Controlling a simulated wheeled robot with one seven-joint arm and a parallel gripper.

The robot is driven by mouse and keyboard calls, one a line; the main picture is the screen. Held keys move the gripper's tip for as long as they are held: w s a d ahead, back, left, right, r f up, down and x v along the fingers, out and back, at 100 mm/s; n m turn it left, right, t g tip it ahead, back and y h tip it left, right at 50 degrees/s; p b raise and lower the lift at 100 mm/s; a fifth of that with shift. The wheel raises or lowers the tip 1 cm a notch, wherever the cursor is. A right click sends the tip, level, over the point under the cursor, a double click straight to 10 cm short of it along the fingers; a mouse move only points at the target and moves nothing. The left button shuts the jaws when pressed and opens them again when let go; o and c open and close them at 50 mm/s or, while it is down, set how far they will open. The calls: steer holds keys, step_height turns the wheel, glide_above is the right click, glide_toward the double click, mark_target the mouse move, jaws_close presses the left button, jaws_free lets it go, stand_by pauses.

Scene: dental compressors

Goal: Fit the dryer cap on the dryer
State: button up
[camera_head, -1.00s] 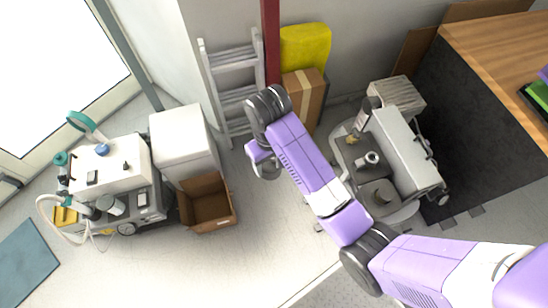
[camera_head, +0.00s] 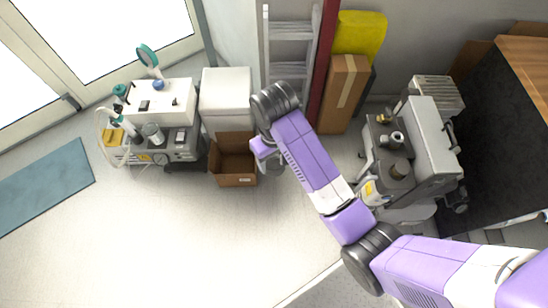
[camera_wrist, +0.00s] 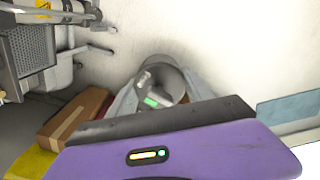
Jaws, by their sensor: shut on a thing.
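My gripper (camera_wrist: 160,98) is shut on a grey, round, cup-like piece (camera_wrist: 172,72), which I take for the dryer cap. In the wrist view its round rim shows between the two grey fingers; the purple gripper housing hides the area below. In the head view my gripper (camera_head: 272,158) hangs over bare floor beside the open carton, and the cap is mostly hidden. A compressor unit (camera_head: 432,140) stands at the right, with a brass fitting, a pale ring-shaped fitting and a dark round part on its deck. I cannot tell for certain which part is the dryer.
A second compressor cart (camera_head: 165,100) with teal parts stands at the left, beside a white cabinet (camera_head: 226,92) and an open carton (camera_head: 233,178). A ladder (camera_head: 289,70), a taped box (camera_head: 343,95) and a yellow item (camera_head: 360,35) stand at the wall. The front floor is clear.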

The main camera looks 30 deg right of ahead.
steer(key=shift+s+a+r, duration=0.15)
steer(key=shift+s, duration=0.1)
steer(key=s+d+r+m+p, duration=0.2)
steer(key=s+d+m+p, duration=0.15)
steer(key=d, duration=0.65)
steer(key=s+d+r+m+p, duration=0.2)
steer(key=s+d+m, duration=0.15)
steer(key=d, duration=0.65)
steer(key=s+d+m+p, duration=0.1)
steer(key=s+d+m, duration=0.2)
steer(key=s+d, duration=0.1)
steer(key=s+d+r+m+p, duration=0.1)
steer(key=s+d+m, duration=0.2)
steer(key=s+d, duration=0.1)
steer(key=s+d+r+m+p, duration=0.1)
steer(key=s+d+m, duration=0.1)
steer(key=s+d, duration=0.2)
steer(key=shift+s+m, duration=0.4)
steer(key=shift+s, duration=0.7)
steer(key=shift+f, duration=2.5)
steer(key=shift+a, duration=0.1)
steer(key=shift+f, duration=0.25)
